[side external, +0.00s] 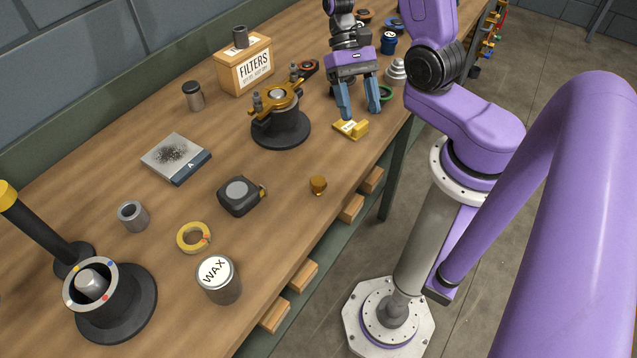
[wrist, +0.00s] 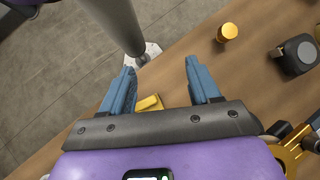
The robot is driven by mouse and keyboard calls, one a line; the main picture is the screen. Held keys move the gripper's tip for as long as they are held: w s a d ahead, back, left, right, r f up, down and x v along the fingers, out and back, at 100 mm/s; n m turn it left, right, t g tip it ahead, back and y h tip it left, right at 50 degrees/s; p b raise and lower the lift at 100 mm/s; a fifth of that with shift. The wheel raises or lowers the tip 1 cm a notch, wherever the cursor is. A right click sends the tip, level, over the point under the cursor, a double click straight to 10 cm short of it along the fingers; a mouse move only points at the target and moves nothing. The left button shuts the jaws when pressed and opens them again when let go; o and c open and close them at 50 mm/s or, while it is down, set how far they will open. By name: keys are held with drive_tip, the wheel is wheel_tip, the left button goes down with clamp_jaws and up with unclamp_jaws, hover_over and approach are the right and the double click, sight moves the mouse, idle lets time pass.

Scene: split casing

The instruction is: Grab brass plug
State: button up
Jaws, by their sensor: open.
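The brass plug (side external: 318,185) is a small stubby brass-coloured piece standing alone on the bench near its front edge. In the wrist view the brass plug (wrist: 228,32) is at the upper right, ahead of and to the right of the fingers. My gripper (side external: 359,112) points down above the bench, farther along it than the plug. Its blue fingers are apart with nothing held; the wrist view shows the gap of my gripper (wrist: 160,66) empty.
A black tape measure (side external: 240,196) lies left of the plug. A WAX tin (side external: 218,280) and yellow tape roll (side external: 193,237) are nearer the camera. A black fixture with a brass bracket (side external: 281,120) stands left of my gripper. Bare bench surrounds the plug.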

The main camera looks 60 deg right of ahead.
sight(318, 182)
drive_tip(key=f+m+t+y, duration=0.1)
drive_tip(key=m+t+y, duration=0.1)
drive_tip(key=m, duration=0.2)
drive_tip(key=s+a+f+m+t+y, duration=0.1)
drive_tip(key=m+t+y, duration=0.2)
drive_tip(key=m, duration=0.2)
drive_tip(key=s+f+m+t+y, duration=0.1)
drive_tip(key=m+t+y, duration=0.2)
drive_tip(key=m, duration=0.2)
drive_tip(key=shift+s+a, duration=0.25)
drive_tip(key=shift+w+r+x, duration=0.1)
drive_tip(key=shift+r+x, duration=0.05)
drive_tip(key=shift+x, duration=2.75)
drive_tip(key=shift+w+r+x, duration=0.1)
drive_tip(key=shift+r+x, duration=0.05)
drive_tip(key=shift+x, duration=2.7)
drive_tip(key=shift+w+r+x, duration=0.1)
drive_tip(key=shift+x, duration=2.8)
drive_tip(key=shift+a, duration=0.15)
drive_tip(key=shift+t+y, duration=0.3)
clamp_jaws()
